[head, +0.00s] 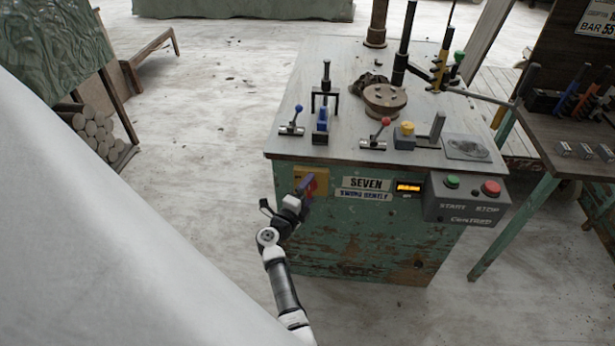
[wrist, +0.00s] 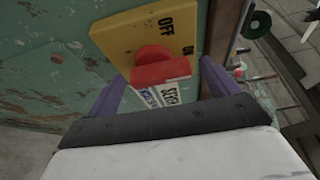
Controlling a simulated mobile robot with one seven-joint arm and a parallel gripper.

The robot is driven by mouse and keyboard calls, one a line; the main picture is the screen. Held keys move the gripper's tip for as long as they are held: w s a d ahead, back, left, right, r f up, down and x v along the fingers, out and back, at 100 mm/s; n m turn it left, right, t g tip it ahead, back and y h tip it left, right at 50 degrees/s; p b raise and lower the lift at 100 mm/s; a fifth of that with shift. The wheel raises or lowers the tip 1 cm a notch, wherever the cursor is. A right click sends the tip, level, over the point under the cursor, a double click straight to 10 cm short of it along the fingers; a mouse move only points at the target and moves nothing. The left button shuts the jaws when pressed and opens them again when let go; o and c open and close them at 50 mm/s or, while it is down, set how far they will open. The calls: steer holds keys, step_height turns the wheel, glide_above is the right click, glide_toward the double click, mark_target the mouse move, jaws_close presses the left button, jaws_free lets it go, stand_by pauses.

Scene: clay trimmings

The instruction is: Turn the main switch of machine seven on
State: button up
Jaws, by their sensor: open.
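Machine seven (head: 350,235) is a worn green cabinet with a grey top and a "SEVEN" plate on its front. Its main switch has a yellow plate (head: 322,174) at the front's upper left, partly hidden by my gripper (head: 306,184). A red handle (wrist: 160,70) stands out from the plate. My gripper (wrist: 162,76) is open, its two purple fingers on either side of the handle. I cannot tell whether they touch it, or which label it points to.
A grey box (head: 465,203) with a green START and a red STOP button is at the front's right. Small levers (head: 292,122) and a yellow button (head: 405,130) are on the top. A table (head: 570,150) stands right.

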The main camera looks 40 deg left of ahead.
steer(key=s+d+b, duration=0.1)
steer(key=s+d, duration=0.1)
steer(key=s, duration=1.1)
steer(key=shift+s, duration=0.35)
steer(key=shift+r, duration=0.15)
